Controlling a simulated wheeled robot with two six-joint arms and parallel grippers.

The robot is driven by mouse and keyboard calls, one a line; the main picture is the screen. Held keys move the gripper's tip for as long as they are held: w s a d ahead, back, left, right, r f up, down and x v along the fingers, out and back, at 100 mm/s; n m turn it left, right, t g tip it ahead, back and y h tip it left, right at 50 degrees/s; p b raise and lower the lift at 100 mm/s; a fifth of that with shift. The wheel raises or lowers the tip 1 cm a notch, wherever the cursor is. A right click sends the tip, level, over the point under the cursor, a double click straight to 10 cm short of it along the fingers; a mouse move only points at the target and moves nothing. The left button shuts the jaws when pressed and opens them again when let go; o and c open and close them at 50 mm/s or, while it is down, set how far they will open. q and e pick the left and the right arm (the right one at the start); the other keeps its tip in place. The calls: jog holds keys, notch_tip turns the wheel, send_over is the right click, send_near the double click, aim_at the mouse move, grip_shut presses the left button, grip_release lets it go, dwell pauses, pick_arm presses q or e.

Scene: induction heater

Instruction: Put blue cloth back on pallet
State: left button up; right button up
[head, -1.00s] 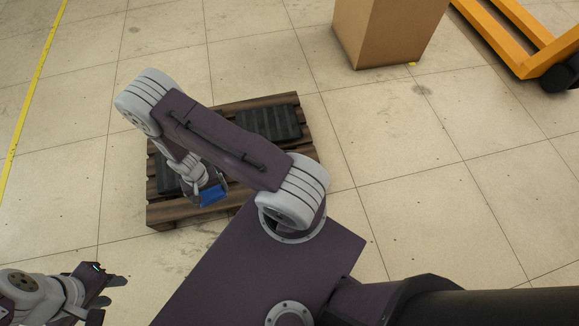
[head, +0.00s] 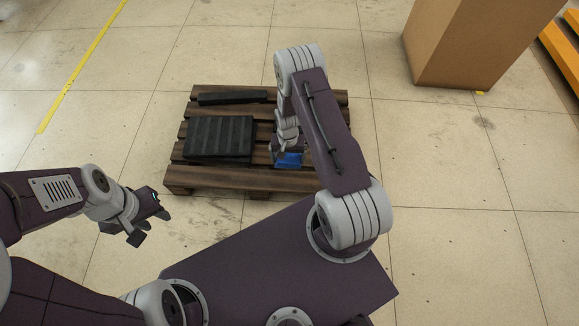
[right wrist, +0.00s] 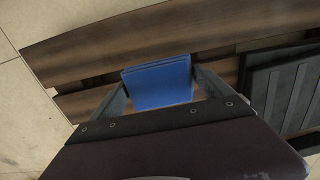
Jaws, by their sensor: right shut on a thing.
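The blue cloth (head: 288,159) is a small flat blue piece, seen in the head view over the front right part of the wooden pallet (head: 240,180). My right gripper (head: 287,154) is shut on it. In the right wrist view the blue cloth (right wrist: 158,88) sits between the two fingers (right wrist: 160,84), with pallet slats (right wrist: 200,30) behind it. I cannot tell whether the cloth touches the slats. My left gripper (head: 152,226) is empty and open, in front of the pallet's left corner, above the floor.
A ribbed black slab (head: 218,137) lies on the pallet's left half, and a black piece (head: 232,97) lies at its back. My right arm hides the pallet's right part. A cardboard box (head: 480,45) stands at the back right, near an orange frame (head: 562,48).

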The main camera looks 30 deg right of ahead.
aim_at(289, 162)
jog(key=shift+w+d+f, duration=0.15)
jog(key=shift+d, duration=0.15)
notch_tip(289, 162, down, 4)
jog(key=b, duration=0.3)
jog(key=shift+f, duration=0.15)
jog(key=shift+r, duration=0.2)
jog(key=shift+f, duration=0.15)
jog(key=o, duration=1.2)
